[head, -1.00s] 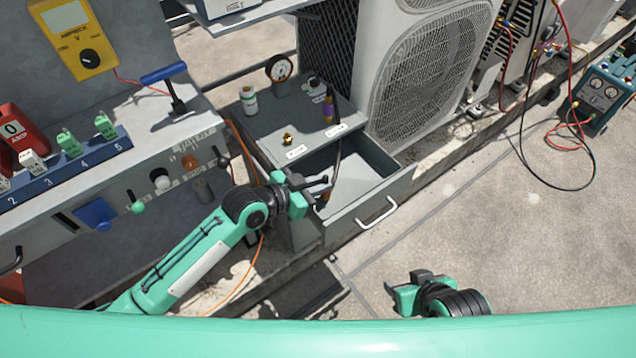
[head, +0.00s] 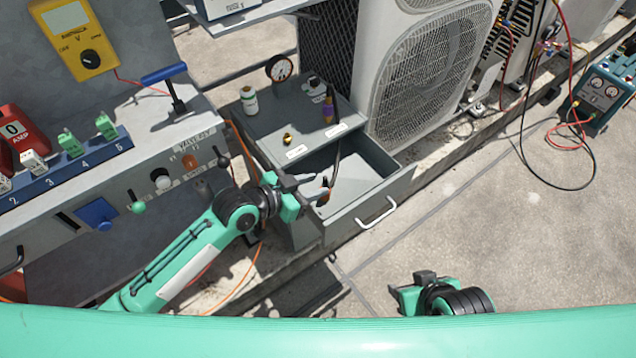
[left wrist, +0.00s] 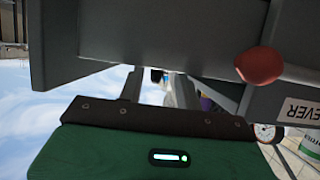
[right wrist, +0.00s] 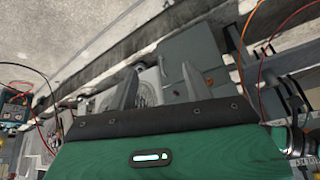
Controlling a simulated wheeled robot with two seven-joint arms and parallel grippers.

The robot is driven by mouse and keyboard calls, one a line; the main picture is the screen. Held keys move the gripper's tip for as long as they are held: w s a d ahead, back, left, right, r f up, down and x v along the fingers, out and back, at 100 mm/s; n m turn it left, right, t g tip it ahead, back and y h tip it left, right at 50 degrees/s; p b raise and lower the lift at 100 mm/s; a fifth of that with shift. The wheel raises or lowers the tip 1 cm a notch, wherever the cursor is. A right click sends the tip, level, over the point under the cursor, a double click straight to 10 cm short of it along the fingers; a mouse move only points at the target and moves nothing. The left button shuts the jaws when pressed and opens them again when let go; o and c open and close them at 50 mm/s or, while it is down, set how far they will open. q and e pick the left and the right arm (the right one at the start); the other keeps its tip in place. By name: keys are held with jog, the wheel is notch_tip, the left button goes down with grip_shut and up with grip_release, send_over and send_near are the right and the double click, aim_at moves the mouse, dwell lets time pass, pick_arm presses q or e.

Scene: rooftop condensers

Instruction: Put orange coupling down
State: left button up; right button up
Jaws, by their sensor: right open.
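A small orange and dark piece (head: 325,193), likely the orange coupling, shows at the fingertips of my left gripper (head: 312,187), over the left end of the open grey drawer (head: 396,192). In the left wrist view the fingers of my left gripper (left wrist: 158,90) stand apart under a grey edge. A small dark thing shows between them, too hidden to name. I cannot tell whether the fingers touch the piece. My right gripper (head: 408,290) is open and empty over the floor, right of the drawer; its spread fingers also show in the right wrist view (right wrist: 102,95).
The grey cabinet top (head: 262,125) holds a white bottle (head: 249,100), a gauge (head: 279,68), a brass fitting (head: 287,139) and a purple-orange piece (head: 328,108). A condenser (head: 418,75) stands behind the drawer. A panel bench (head: 75,185) is at left. The floor at right is mostly clear.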

pick_arm(q)
jog(key=v, duration=1)
jog(key=shift+p, duration=0.4)
pick_arm(e)
jog(key=shift+s+d+r+g+h, duration=0.15)
jog(key=shift+s+d+r+g, duration=0.15)
jog(key=shift+s+d, duration=0.15)
jog(key=shift+s+d+r+g+h, duration=0.15)
jog(key=shift+s+d+g, duration=0.15)
jog(key=shift+s+d, duration=0.15)
pick_arm(q)
jog(key=shift+s+f, duration=0.1)
jog(key=s+a+f+n+g+y, duration=0.1)
jog(key=s+a+f+n+y, duration=0.3)
jog(key=s, duration=0.5)
jog(key=s+a+f+n+g+y, duration=0.2)
jog(key=s+a+f+n+y, duration=0.1)
jog(key=s+a, duration=0.5)
jog(key=n+y, duration=0.1)
jog(key=y, duration=0.1)
jog(key=shift+s+f+n+y, duration=0.35)
jog(key=shift+f+n+y, duration=0.05)
pick_arm(e)
jog(key=shift+w, duration=0.1)
jog(key=shift+r, duration=0.1)
